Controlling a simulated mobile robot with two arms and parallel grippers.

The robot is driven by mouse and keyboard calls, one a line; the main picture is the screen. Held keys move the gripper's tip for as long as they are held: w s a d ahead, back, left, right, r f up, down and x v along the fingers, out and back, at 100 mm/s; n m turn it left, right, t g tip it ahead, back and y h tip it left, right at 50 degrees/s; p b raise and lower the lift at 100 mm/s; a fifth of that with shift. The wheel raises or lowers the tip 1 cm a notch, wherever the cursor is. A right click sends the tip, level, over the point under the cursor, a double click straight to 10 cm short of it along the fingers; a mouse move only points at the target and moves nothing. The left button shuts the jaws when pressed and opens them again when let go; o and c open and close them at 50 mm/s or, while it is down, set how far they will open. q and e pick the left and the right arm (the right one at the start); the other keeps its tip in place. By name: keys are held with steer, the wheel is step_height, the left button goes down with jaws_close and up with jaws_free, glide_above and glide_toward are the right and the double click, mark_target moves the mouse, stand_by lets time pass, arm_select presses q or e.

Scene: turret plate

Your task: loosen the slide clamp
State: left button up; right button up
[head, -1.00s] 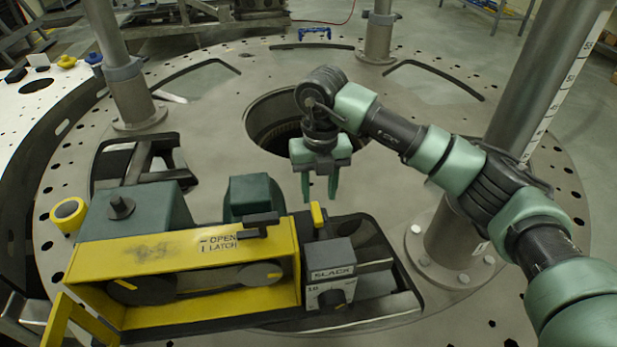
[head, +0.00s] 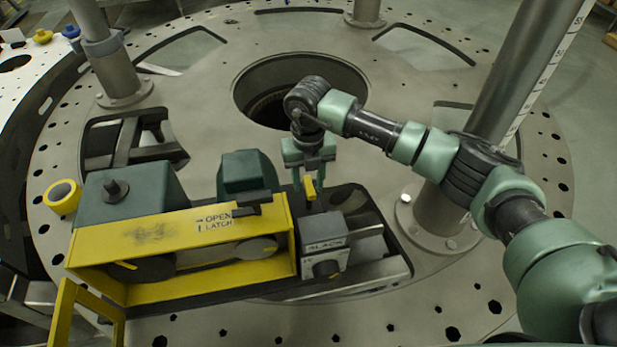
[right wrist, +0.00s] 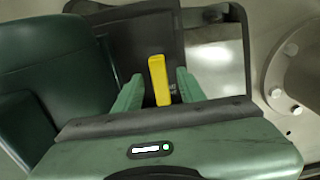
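A yellow and green machine stands on the round plate; its yellow housing (head: 150,235) bears the words OPEN and LATCH. My right gripper (head: 309,180) is right at the lever, pointing down. In the right wrist view the lever (right wrist: 158,80) stands between its two green fingers, with a gap on both sides. The gripper (right wrist: 160,84) is open. The lever's base is partly hidden. My left gripper is not in view.
A dark green block (head: 245,172) stands close left of my right gripper. A thick metal post (head: 520,90) rises at the right, near my right arm. A round opening (head: 262,100) lies behind. The plate between opening and rear slots is bare.

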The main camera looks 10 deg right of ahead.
jaws_close()
steer(key=shift+w, duration=0.1)
steer(key=shift+f+n+b, duration=0.15)
steer(key=shift+n+b, duration=0.15)
steer(key=shift+b, duration=0.35)
steer(key=n+b, duration=1.1)
steer(key=b, duration=0.2)
steer(key=shift+a, duration=0.2)
steer(key=n+b, duration=0.2)
steer(key=n, duration=0.1)
arm_select(q)
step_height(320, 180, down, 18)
steer(key=b, duration=0.1)
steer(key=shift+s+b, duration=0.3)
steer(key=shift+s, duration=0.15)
arm_select(e)
steer(key=shift+s+n, duration=0.2)
steer(key=shift+n, duration=1.3)
steer(key=shift+r+n, duration=0.25)
steer(key=shift+n, duration=0.05)
jaws_free()
steer(key=shift+f, duration=0.1)
